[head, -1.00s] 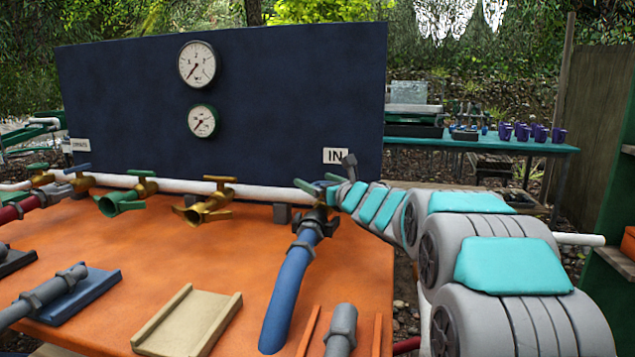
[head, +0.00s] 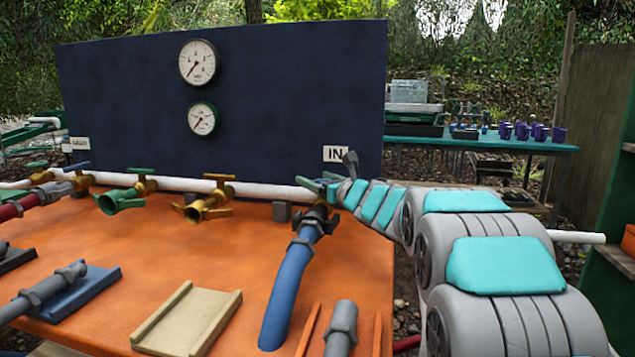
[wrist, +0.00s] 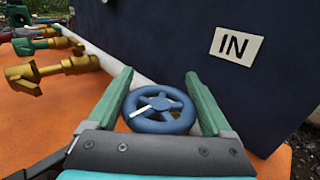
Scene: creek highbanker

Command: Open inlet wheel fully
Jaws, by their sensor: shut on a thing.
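The inlet wheel (wrist: 163,127) is a small blue handwheel with spokes and one white mark, which points left in the wrist view. My gripper (wrist: 158,80) has its two green fingers on either side of the wheel and is shut on it. In the head view my gripper (head: 322,184) is at the right end of the white pipe, above the blue hose (head: 287,285); the wheel is mostly hidden there by the fingers and wrist. The white IN sign (head: 335,154) is on the dark blue panel just above, and it also shows in the wrist view (wrist: 236,46).
Brass valves (head: 208,200) and a green-mouthed valve (head: 121,201) line the white pipe to the left. Two gauges (head: 198,62) are on the panel (head: 290,90). A beige tray (head: 187,320) sits on the orange table (head: 235,255). Purple cups (head: 540,132) stand on a back table.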

